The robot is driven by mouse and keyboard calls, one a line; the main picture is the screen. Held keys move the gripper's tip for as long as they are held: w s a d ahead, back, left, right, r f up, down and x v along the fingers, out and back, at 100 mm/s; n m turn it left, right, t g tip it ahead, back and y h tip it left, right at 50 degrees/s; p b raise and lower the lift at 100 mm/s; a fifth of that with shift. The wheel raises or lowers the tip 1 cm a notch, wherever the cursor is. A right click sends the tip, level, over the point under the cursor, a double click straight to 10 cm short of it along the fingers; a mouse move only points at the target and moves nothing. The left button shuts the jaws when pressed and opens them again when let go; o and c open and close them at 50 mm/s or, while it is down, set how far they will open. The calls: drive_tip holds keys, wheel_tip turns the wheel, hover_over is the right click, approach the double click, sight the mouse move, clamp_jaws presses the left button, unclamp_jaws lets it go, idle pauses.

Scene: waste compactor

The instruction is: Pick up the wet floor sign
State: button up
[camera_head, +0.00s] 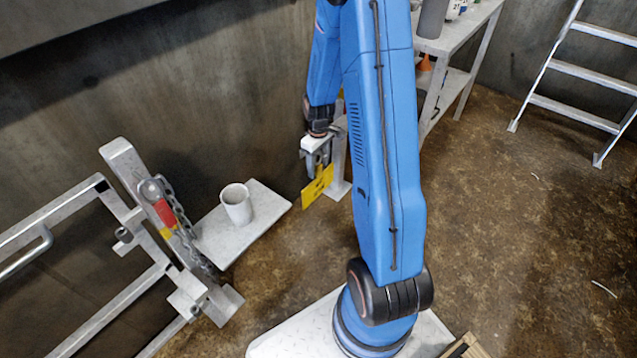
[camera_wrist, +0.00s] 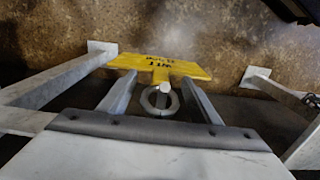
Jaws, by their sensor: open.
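The yellow wet floor sign (camera_head: 318,187) shows just below my gripper (camera_head: 317,168) in the head view, near the dark wall and the table leg. In the wrist view the sign (camera_wrist: 190,69) lies across the tips of my gripper (camera_wrist: 160,82), with its dark lettering upside down. My fingers are apart, and a narrow yellow part of the sign reaches back between their tips. A pale ring shows between the fingers, and I cannot tell what it belongs to. I cannot tell whether the fingers touch the sign. My arm hides part of the area behind it.
A white table (camera_head: 455,42) with a lower shelf stands behind my arm. White legs flank the sign in the wrist view. A white mug (camera_head: 236,204) sits on a pale plate (camera_head: 262,205) at left, beside a metal gate frame with a chain. A ladder (camera_head: 585,70) stands at right.

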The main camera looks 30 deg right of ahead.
drive_tip(key=shift+f, duration=0.65)
drive_tip(key=shift+c, duration=0.3)
clamp_jaws()
